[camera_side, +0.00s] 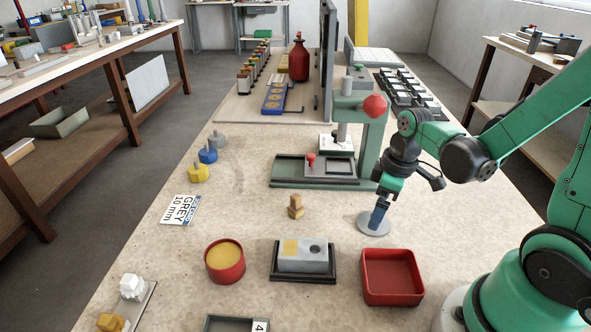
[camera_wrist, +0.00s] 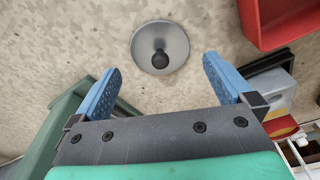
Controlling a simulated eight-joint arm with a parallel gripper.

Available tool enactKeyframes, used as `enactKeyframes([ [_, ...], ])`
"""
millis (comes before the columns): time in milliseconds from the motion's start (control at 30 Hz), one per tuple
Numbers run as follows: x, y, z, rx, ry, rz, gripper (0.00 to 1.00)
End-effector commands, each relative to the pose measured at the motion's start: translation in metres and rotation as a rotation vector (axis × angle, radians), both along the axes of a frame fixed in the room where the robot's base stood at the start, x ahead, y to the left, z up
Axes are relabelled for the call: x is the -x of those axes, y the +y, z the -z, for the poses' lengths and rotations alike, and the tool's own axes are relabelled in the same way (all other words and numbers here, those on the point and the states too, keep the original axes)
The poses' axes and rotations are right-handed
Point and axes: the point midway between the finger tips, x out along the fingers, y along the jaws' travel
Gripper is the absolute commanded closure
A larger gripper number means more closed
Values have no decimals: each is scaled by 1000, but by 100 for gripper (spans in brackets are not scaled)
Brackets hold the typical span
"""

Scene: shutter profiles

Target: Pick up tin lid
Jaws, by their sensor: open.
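The tin lid is a flat grey disc (camera_side: 367,229) with a dark round knob, lying on the bench; the wrist view shows it whole (camera_wrist: 145,42), knob up. My gripper (camera_side: 376,223) has blue fingers pointing down over the lid in the side view, hiding its knob. In the wrist view my gripper (camera_wrist: 162,68) is open and empty, and the lid is just ahead of the fingertips, centred between them. I cannot tell the exact height of the fingertips above it. A round red tin (camera_side: 226,278) with yellow contents stands at the front left.
A red square tray (camera_side: 392,302) is close in front of the lid; it shows at upper right in the wrist view (camera_wrist: 262,38). A green press (camera_side: 372,140) stands close behind. A grey block (camera_side: 303,262) sits on a black base to the left. The bench between is bare.

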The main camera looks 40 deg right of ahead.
Motion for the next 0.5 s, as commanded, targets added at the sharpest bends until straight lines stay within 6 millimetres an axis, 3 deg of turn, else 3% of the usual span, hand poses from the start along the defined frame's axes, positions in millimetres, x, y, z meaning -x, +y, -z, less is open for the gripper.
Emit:
enactKeyframes([
  [200, -3, 1, 19, 1, -1, 0, 0],
  [500, -3, 1, 30, 0, -1, 2, 0],
])
